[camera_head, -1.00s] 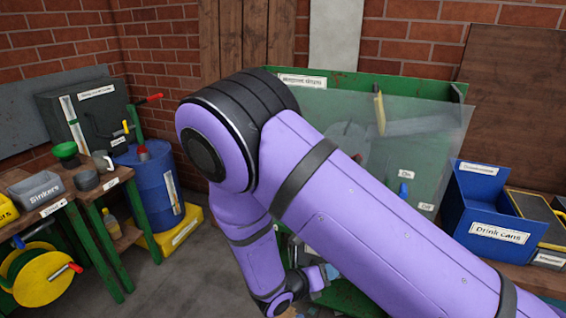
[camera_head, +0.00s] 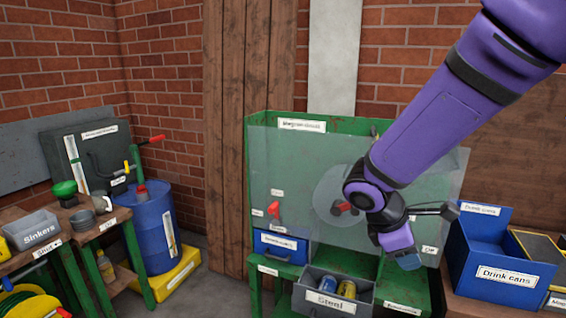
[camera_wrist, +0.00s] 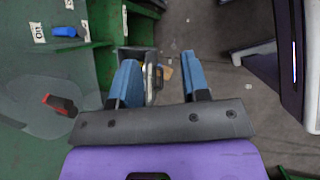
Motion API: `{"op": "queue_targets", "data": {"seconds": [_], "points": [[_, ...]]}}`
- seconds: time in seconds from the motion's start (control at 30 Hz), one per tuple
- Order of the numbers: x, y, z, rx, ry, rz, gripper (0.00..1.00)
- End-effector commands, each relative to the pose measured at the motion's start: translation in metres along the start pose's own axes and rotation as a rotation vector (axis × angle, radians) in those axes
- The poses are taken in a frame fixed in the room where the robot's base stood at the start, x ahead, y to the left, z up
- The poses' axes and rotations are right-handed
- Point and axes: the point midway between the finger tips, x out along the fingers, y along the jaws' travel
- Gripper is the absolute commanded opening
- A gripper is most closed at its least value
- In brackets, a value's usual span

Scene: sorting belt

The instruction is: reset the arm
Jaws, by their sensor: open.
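My purple arm comes in from the upper right in the head view, bent down at the wrist. My gripper (camera_head: 404,258) hangs in front of the right part of the green machine, right of the grey Steel bin. In the wrist view the two blue fingers of my gripper (camera_wrist: 160,78) stand well apart with nothing between them. A grey bin (camera_wrist: 137,58) lies below and beyond the left finger. My forearm hides part of the clear panel.
A blue Drink cans bin (camera_head: 509,277) is on the right. A blue barrel (camera_head: 152,228) and the Sinkers tray (camera_head: 40,231) are on the left.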

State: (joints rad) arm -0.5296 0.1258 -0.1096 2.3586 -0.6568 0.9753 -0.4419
Motion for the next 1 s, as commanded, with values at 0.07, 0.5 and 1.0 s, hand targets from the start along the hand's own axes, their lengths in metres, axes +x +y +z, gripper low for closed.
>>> {"op": "queue_targets", "data": {"seconds": [0.07, 0.5, 1.0], "points": [[-0.01, -0.004, 0.021, 0.118, 0.057, -0.018, 0.42], [-0.057, -0.044, 0.111, 0.741, 0.351, -0.126, 0.42], [-0.102, -0.105, 0.169, 1.325, 0.671, -0.21, 0.42]]}}
